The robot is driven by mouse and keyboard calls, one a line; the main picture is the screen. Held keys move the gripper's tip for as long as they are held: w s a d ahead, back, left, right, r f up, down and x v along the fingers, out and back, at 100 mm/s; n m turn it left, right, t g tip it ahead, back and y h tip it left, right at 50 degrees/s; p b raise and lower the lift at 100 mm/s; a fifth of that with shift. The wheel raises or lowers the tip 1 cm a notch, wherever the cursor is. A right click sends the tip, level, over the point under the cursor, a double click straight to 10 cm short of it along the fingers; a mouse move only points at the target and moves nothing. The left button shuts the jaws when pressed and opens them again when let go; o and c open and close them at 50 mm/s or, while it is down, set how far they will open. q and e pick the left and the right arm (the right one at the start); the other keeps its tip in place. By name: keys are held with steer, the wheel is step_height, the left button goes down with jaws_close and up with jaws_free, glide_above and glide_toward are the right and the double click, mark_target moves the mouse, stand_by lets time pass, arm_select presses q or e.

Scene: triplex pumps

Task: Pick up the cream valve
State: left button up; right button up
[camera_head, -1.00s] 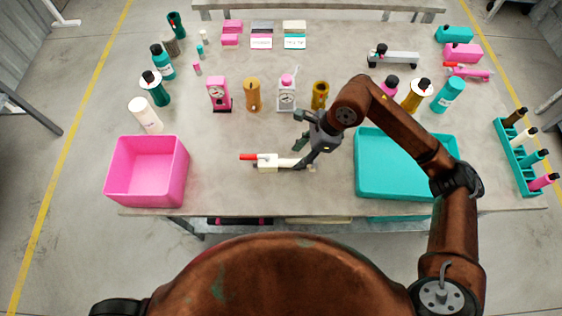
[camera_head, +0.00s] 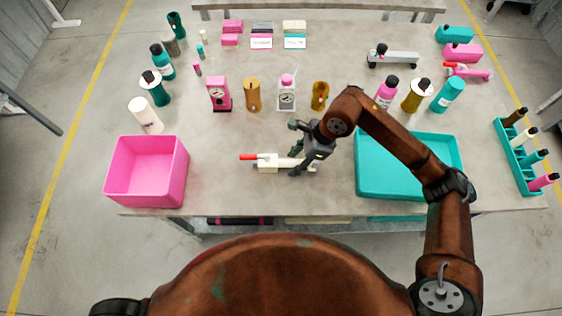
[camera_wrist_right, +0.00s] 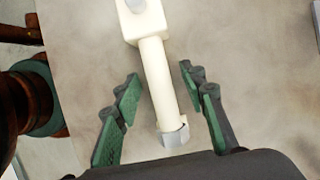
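The cream valve (camera_head: 268,164) lies on the table near its front edge, between the pink bin and the teal tray. It has a red handle pointing left and a cream pipe running right. In the right wrist view the valve's pipe (camera_wrist_right: 160,82) ends in a grey tip. My right gripper (camera_head: 294,150) is at the pipe end of the valve. In the wrist view it is open, with one finger on each side of the pipe and a gap on both sides (camera_wrist_right: 158,85). My left gripper is not in view.
The pink bin (camera_head: 180,180) stands left of the valve, and the teal tray (camera_head: 400,193) stands right. Several bottles and pumps, including a brown cylinder (camera_head: 253,96), stand behind. The table around the valve's handle is clear.

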steer(key=shift+c, duration=0.2)
jaws_close()
stand_by(0.4)
